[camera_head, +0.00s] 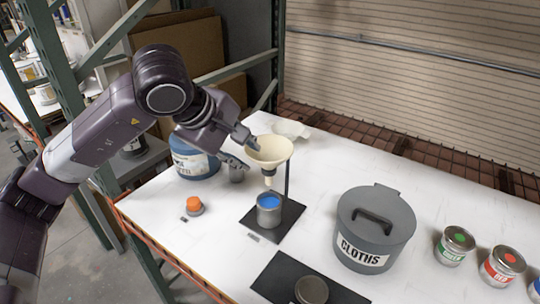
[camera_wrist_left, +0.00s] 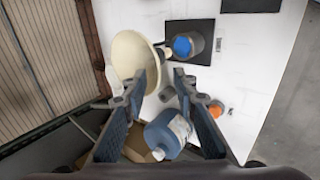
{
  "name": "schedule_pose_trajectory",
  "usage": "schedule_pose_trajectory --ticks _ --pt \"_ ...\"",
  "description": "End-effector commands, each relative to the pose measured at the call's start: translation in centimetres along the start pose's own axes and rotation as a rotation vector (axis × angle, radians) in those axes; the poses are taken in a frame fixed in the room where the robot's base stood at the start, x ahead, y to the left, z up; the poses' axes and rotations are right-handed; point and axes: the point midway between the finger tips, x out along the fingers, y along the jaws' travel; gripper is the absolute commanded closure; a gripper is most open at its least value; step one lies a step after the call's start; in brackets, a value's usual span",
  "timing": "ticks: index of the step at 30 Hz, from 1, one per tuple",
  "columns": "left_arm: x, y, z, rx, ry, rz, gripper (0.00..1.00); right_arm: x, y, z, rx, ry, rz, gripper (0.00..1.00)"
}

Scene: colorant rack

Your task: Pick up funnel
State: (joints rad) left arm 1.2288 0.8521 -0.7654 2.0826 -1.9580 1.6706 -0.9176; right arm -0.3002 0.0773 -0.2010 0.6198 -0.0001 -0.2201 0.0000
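The cream funnel (camera_head: 271,153) sits upright in a dark stand (camera_head: 288,181), its spout above a small metal can with blue contents (camera_head: 269,208). In the left wrist view the funnel (camera_wrist_left: 128,57) shows its wide bowl at the upper left, beside one finger. My left gripper (camera_head: 247,154) is at the funnel's left side in the head view, near its rim. In the left wrist view my left gripper (camera_wrist_left: 169,68) has its fingers apart with nothing gripped between them. Whether a finger touches the funnel cannot be told. My right gripper is not in view.
A blue jug (camera_head: 194,163) stands left of the stand, with an orange-capped item (camera_head: 194,205) in front. A grey CLOTHS bin (camera_head: 373,232) and green (camera_head: 454,246) and red (camera_head: 502,266) labelled cans stand to the right. A white scoop-like item (camera_head: 290,129) lies behind the funnel.

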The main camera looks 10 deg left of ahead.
Motion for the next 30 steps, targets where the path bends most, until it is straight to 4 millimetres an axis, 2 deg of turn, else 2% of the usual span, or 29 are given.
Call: schedule_pose_trajectory --ticks 9,13,22,29,30 --pt "3.4 0.7 0.1 -0.001 -0.005 -0.003 0.74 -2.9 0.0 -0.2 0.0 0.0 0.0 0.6" --pt "5.2 0.6 0.1 -0.002 -0.006 -0.003 0.74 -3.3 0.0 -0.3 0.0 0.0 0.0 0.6" --pt "5.8 0.6 0.1 0.0 -0.005 0.002 0.74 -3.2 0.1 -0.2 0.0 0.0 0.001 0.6" --pt "5.7 0.6 0.1 0.0 -0.005 0.002 0.99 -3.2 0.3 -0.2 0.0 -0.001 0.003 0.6" --pt "5.7 0.6 0.1 0.0 -0.005 0.002 1.0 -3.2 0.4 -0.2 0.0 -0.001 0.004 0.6"
